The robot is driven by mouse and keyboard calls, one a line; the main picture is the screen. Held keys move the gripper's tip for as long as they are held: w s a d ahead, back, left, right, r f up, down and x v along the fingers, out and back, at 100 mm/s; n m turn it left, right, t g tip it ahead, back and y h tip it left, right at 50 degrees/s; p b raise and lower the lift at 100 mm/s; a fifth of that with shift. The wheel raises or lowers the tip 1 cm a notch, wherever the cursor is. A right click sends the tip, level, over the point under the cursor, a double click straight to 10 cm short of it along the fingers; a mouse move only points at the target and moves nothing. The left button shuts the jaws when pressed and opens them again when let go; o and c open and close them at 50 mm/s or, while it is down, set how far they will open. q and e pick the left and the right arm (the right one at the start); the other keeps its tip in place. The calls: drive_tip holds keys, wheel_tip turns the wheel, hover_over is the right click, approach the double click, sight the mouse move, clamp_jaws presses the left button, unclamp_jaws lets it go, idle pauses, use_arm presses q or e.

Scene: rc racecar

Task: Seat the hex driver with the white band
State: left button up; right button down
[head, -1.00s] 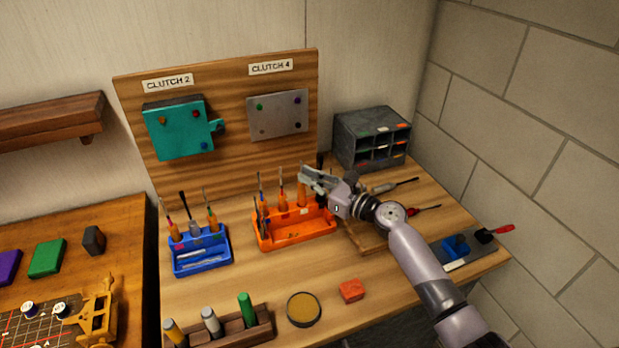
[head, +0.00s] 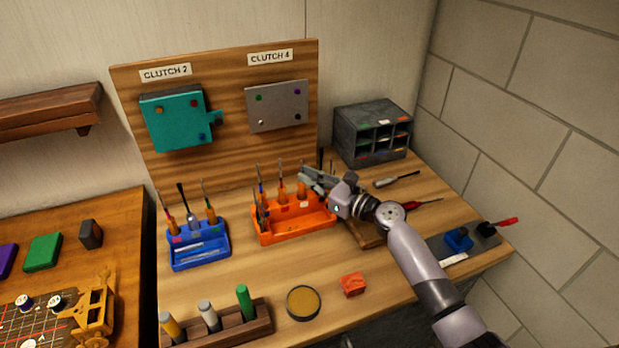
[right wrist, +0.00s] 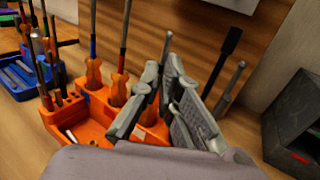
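The orange rack (head: 290,230) stands mid-bench and holds several orange-handled drivers (head: 282,190). My right gripper (head: 306,178) is at the rack's right end, by a driver with an orange handle (head: 302,187). In the right wrist view the gripper's fingers (right wrist: 165,68) straddle this driver's position, its orange handle (right wrist: 150,114) showing low between them. The fingers hide part of it, and I cannot tell whether they press on it. I cannot make out a white band on any driver. My left gripper is out of view.
A blue rack (head: 198,255) with several drivers stands left. Dark-topped shafts (right wrist: 228,58) rise just right of my gripper. A grey cubby box (head: 372,135) stands behind right. A red block (head: 353,284) and round tin (head: 303,303) lie in front. The labelled board (head: 225,160) is behind.

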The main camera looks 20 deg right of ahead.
drive_tip(key=c, duration=1.7)
unclamp_jaws()
drive_tip(key=v, duration=1.2)
